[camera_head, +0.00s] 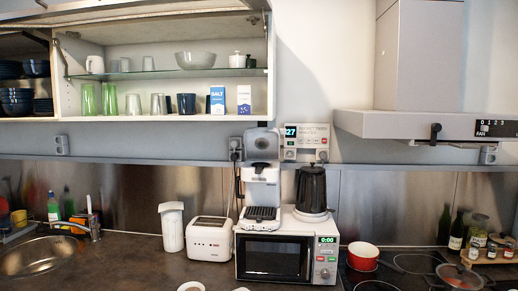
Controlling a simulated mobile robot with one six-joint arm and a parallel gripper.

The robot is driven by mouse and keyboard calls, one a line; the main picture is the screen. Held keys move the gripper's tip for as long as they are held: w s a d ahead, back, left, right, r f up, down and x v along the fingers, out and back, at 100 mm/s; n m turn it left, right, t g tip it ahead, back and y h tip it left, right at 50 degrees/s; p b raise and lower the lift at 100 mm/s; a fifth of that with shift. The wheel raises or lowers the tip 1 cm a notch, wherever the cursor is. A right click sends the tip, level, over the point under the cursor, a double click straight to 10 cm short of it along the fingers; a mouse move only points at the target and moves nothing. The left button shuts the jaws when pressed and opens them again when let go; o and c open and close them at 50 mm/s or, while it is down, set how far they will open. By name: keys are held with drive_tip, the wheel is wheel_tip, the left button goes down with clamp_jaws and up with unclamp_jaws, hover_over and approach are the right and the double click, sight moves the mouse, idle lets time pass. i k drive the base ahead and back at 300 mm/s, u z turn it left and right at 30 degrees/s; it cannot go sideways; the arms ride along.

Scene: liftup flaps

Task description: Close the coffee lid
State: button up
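A white and grey coffee machine (262,186) stands on the left part of the white microwave's top, in the middle of the view. At its top is a grey piece with a round dark feature (262,145), facing me. This looks like the lid standing raised, but its hinge and exact angle are too small to tell. A dark drip grille shows low on the machine's front. My gripper is not in view, and nothing is seen touching the machine.
The microwave (274,257) stands on the dark counter, with a black kettle (311,187) on its top right. A toaster (209,238) and white jug (171,227) stand left. The open wall cupboard (165,62) hangs above left. A red pot (363,256) is on the hob.

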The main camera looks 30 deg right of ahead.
sight(261, 144)
drive_tip(key=k, duration=1.55)
drive_tip(key=z, duration=0.65)
drive_tip(key=i, duration=1.45)
drive_tip(key=z, duration=0.1)
